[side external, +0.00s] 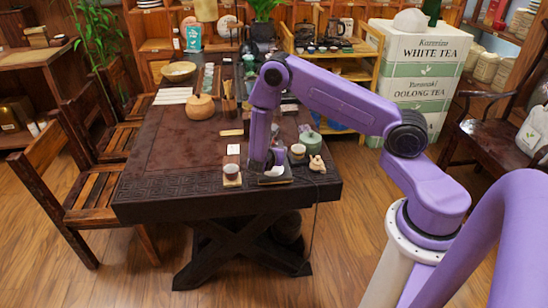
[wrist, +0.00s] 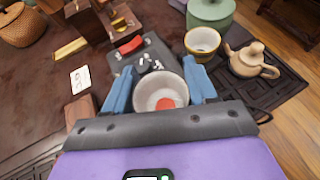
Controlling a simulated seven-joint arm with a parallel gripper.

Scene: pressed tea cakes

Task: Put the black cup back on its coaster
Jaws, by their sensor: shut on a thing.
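My gripper (wrist: 160,88) has its two blue fingers on opposite sides of a cup (wrist: 160,92) with a pale inside and an orange-red spot at its bottom. I cannot tell its outer colour well. In the side view my gripper (side external: 268,168) is low over the near edge of the table, with a pale part of this cup (side external: 277,171) showing under it. What lies directly under the held cup is hidden.
A yellow-rimmed cup (wrist: 202,42), a clay teapot figure (wrist: 252,62) and a green lidded pot (wrist: 210,10) stand close on the right. A dark tray (wrist: 128,62) with white bits lies beyond the held cup. A white card (wrist: 80,78) and a brown block (wrist: 80,111) lie left.

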